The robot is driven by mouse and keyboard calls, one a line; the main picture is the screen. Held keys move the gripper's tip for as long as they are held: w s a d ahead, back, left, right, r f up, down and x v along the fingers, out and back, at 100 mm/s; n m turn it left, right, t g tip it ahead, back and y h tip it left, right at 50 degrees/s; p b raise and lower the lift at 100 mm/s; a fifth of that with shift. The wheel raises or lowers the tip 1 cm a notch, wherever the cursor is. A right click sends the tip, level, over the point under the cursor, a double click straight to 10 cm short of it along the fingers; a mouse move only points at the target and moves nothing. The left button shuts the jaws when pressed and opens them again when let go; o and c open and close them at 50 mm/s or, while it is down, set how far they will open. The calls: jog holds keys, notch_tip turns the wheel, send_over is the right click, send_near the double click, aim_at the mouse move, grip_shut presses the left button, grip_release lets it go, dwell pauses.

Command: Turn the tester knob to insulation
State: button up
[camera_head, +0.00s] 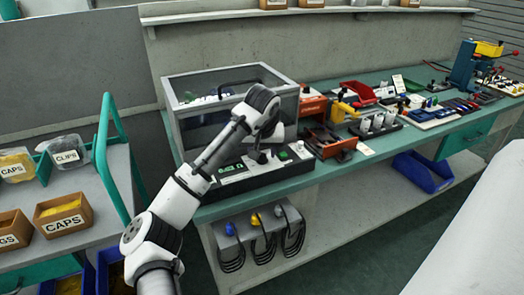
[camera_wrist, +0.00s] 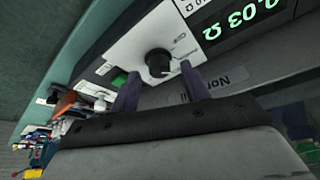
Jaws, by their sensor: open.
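The tester (camera_head: 265,178) is a dark unit with a pale panel at the bench's front edge, below a clear-sided box. In the wrist view its black round knob (camera_wrist: 158,62) sits on a white panel with small printed marks; its pointer setting is too small to read. In the head view my gripper (camera_head: 262,156) hides the knob.
The clear-sided box (camera_head: 228,105) stands right behind the tester. Orange-red trays (camera_head: 328,143) and several tools lie to the right on the green bench. Cables (camera_head: 262,245) hang below the front. A cart with CAPS boxes (camera_head: 62,215) stands at left.

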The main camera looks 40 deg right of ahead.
jog(key=shift+w+f, duration=0.1)
jog(key=shift+f, duration=0.15)
jog(key=c, duration=1)
jog(key=m+g+p, duration=0.1)
jog(key=m+p, duration=0.2)
jog(key=shift+r+m+h, duration=0.15)
jog(key=shift+m+h, duration=0.15)
jog(key=shift+h, duration=0.1)
jog(key=shift+w+m+g+h+p, duration=0.1)
jog(key=shift+m+g+h+p, duration=0.4)
jog(key=shift+m+p, duration=1.3)
jog(key=shift+m+g, duration=0.3)
jog(key=shift+m, duration=0.1)
